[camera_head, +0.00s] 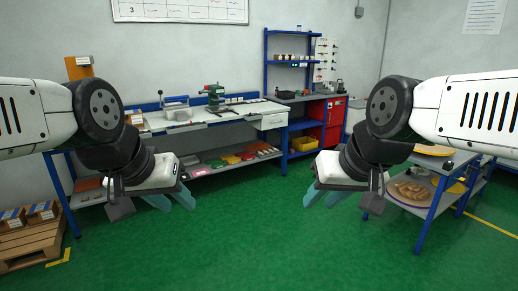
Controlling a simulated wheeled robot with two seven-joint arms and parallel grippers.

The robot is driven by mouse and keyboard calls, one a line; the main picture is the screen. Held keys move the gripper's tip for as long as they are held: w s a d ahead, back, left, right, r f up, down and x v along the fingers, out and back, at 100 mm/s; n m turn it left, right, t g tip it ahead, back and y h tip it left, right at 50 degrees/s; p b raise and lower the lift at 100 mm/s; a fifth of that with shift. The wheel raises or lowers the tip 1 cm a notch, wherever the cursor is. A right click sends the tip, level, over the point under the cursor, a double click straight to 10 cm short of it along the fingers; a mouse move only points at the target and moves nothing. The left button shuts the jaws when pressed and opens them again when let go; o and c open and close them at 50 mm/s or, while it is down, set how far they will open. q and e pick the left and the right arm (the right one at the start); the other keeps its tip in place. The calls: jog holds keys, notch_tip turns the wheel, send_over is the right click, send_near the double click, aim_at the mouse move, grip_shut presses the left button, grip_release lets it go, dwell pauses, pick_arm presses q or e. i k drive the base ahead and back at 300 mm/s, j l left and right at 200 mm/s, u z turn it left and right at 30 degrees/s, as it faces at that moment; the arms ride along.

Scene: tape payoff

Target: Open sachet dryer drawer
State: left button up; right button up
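No label for a sachet dryer is readable from here. A red cabinet (333,121) with a dark front panel stands at the back, right of centre, under a grey worktop. A white drawer unit (273,121) hangs under the right end of the long workbench and looks shut. I cannot tell which of them is the dryer. My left gripper (170,201) has its teal fingers spread, empty, over the floor. My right gripper (323,197) is also spread and empty over the floor. Both are well short of the furniture.
The long white workbench (222,116) stands along the back wall, with colored items on its lower shelf. A blue-framed cart (424,209) stands at right. A wooden pallet (32,244) with boxes is at left. The green floor (250,240) between is clear.

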aim_at(271, 121)
jog(key=i, duration=4.5)
jog(key=i+u, duration=0.1)
jog(key=i, duration=0.5)
jog(key=i+l+u, duration=0.1)
jog(key=i, duration=0.45)
